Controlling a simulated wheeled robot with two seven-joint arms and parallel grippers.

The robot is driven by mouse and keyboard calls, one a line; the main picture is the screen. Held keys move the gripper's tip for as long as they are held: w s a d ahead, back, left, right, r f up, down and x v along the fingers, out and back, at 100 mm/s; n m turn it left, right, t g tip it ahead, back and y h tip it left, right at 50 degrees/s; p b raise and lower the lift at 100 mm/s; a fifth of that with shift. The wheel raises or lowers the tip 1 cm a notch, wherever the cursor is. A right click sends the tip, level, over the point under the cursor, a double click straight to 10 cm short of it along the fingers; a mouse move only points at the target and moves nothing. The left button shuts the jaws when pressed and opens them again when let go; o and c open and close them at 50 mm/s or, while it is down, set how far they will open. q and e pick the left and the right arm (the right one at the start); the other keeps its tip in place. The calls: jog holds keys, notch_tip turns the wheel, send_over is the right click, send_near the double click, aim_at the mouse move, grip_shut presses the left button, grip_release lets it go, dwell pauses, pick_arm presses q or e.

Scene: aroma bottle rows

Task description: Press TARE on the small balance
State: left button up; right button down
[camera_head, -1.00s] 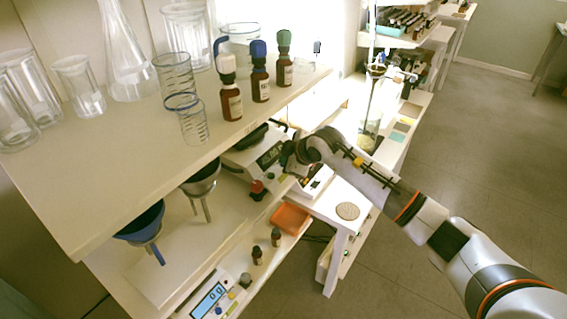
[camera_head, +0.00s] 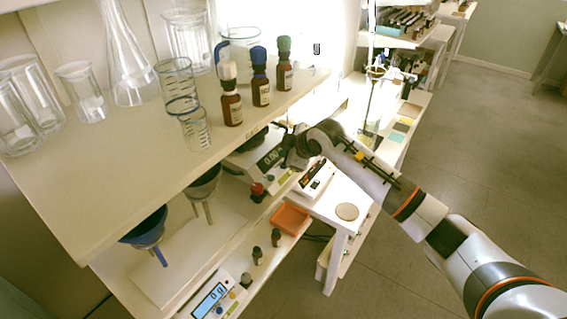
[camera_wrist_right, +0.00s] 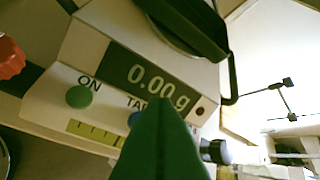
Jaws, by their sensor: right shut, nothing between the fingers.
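A white balance (camera_head: 250,160) stands on the middle shelf under the bottles. In the right wrist view the balance (camera_wrist_right: 82,55) fills the frame; its display (camera_wrist_right: 150,82) reads 0.00 g. A green ON button (camera_wrist_right: 79,96) is left of the blue TARE button (camera_wrist_right: 134,118), which is partly hidden. My right gripper (camera_wrist_right: 160,112) is shut and empty, its green fingertips over the panel at the TARE button; whether they touch it I cannot tell. In the head view my right gripper (camera_head: 284,152) is at the balance's front. My left gripper is not in view.
Brown bottles (camera_head: 262,88) and glassware (camera_head: 132,60) stand on the upper shelf just above. A red-topped item (camera_head: 258,190) sits beside the balance. An orange tray (camera_head: 290,218) lies below.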

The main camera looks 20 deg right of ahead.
aim_at(286, 170)
jog(key=shift+r+p, duration=0.85)
jog(key=shift+r, duration=1.05)
jog(key=shift+s+f, duration=0.1)
jog(key=shift+f, duration=0.05)
